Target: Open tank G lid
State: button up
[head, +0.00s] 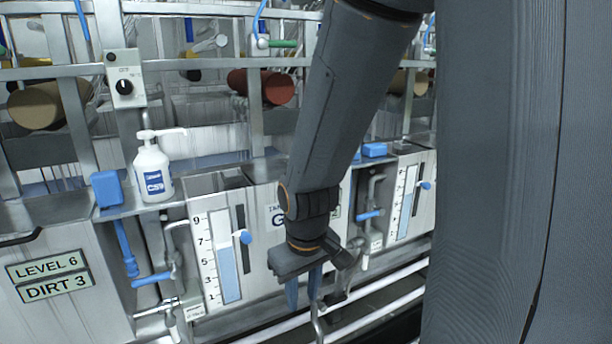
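Tank G (262,255) is a pale metal tank front at the centre, with its label partly covered by my arm, so only "TANK" in part and a "G" show. I cannot make out a separate lid or handle; my arm covers part of the tank top. My gripper (303,288) hangs pointing down in front of the tank's lower right. Its two blue-grey fingers are apart with nothing seen between them. The tips are near a metal pipe, and I cannot tell if they touch.
A white CS9 pump bottle (153,168) and a blue box (106,188) stand on the ledge at left. Pipes with blue valve handles (152,279) stick out between tanks. Metal rails (195,66) and a red roller (263,86) are above. White pipes (385,290) run low in front.

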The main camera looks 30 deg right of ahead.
jog(key=w+d+r+n+t+p, duration=0.1)
jog(key=w+d+r+n+t, duration=0.2)
jog(key=w+d, duration=0.4)
jog(key=w+d+r+n+t+p, duration=0.1)
jog(key=w+d+n+t, duration=0.35)
jog(key=w, duration=0.35)
jog(key=w+d+r+n+t+p, duration=0.3)
jog(key=w+d+r+n+t, duration=0.3)
jog(key=r+n, duration=0.3)
jog(key=shift+n+y, duration=0.25)
jog(key=shift+y, duration=0.05)
jog(key=p+x, duration=0.1)
jog(key=x, duration=0.7)
jog(key=shift+s, duration=0.1)
grip_shut()
